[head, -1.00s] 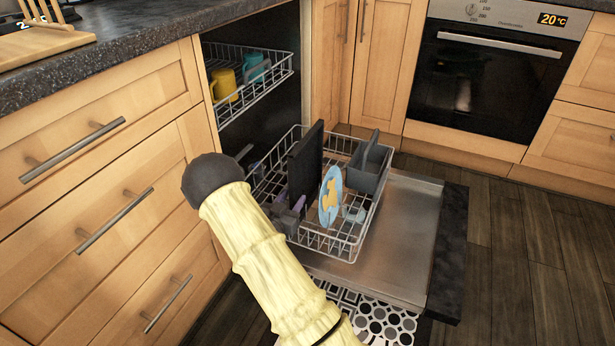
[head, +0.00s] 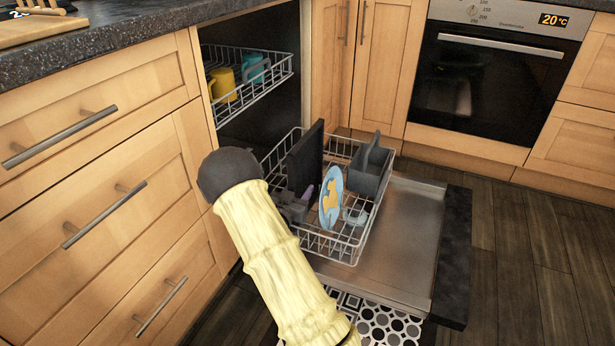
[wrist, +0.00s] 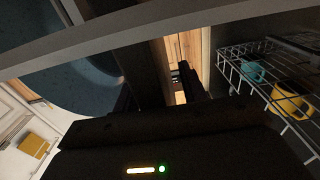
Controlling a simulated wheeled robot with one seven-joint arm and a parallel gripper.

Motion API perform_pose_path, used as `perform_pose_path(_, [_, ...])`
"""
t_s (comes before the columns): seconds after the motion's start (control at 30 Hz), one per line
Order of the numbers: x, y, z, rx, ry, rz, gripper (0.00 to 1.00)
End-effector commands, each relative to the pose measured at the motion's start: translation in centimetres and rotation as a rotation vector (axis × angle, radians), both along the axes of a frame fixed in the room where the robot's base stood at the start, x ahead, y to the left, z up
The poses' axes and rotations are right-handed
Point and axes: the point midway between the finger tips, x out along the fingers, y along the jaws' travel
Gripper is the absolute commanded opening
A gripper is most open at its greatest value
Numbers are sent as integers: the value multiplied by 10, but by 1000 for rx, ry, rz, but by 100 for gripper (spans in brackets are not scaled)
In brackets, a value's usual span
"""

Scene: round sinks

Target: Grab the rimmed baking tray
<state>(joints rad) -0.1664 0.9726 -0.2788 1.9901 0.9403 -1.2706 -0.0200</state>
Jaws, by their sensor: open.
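The rimmed baking tray (head: 305,160) appears to be the dark, flat rectangular piece standing upright in the lower dishwasher rack. My gripper (head: 292,208) is low at the tray's left side in the head view, partly hidden behind my pale arm. In the wrist view my gripper (wrist: 157,90) shows dark fingers spread apart, with nothing seen between them. Large dark surfaces and a pale band cross the upper part of that view; I cannot tell which belongs to the tray. Whether a finger touches the tray is also unclear.
The lower rack (head: 345,247) also holds a blue and yellow plate (head: 331,197) and a grey cutlery holder (head: 371,170). The upper rack (head: 262,92) holds a yellow mug (head: 223,86) and a teal mug (head: 256,68). The open dishwasher door (head: 400,240) lies flat; wooden drawers (head: 100,220) stand left.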

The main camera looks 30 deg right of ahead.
Motion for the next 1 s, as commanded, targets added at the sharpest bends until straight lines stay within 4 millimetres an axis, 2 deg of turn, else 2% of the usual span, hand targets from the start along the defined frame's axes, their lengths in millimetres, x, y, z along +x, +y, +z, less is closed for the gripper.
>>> perform_pose_path(0.03, [0, 0, 0, 0, 0, 0, 38])
perform_pose_path(0.23, [0, 0, 0, 0, 0, 0, 0])
perform_pose_path(0.67, [0, 0, 7, -2, -3, 0, 0])
perform_pose_path(0.87, [0, 0, 32, -1, -5, 0, 0])
perform_pose_path(1.0, [0, 0, 57, -1, -3, 0, 0])
